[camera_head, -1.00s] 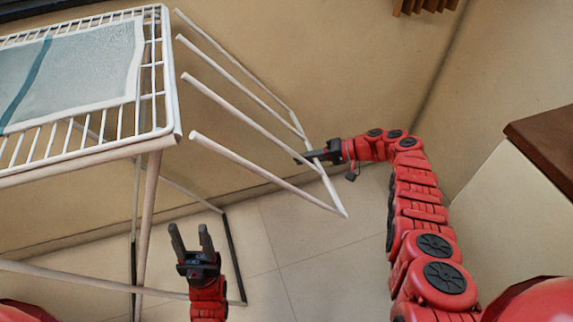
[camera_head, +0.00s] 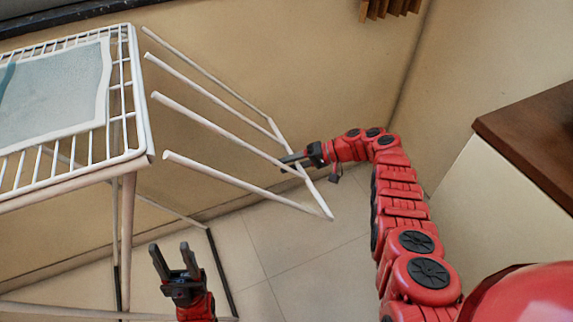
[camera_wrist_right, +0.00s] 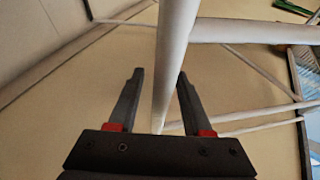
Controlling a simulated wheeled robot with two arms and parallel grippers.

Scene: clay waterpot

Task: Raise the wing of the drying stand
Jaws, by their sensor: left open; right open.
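The white drying stand (camera_head: 143,110) is at the left in the head view. Its wing (camera_head: 245,186), several white rods joined by an outer bar (camera_head: 316,195), slopes down to the right from the stand's edge. My right gripper (camera_head: 290,160) is at the outer bar, near its middle. In the right wrist view, the open fingers (camera_wrist_right: 160,74) have a white bar (camera_wrist_right: 169,85) passing between them; I cannot tell whether they touch it. My left gripper (camera_head: 170,246) is open and empty, low in the head view, below the wing and right of a stand leg (camera_head: 127,230).
A pale blue-grey cloth (camera_head: 55,95) lies on the stand's rack. A cabinet with a brown top (camera_head: 535,135) stands at the right. The beige wall (camera_head: 260,60) is behind the wing. Bare tiled floor (camera_head: 300,240) lies below it.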

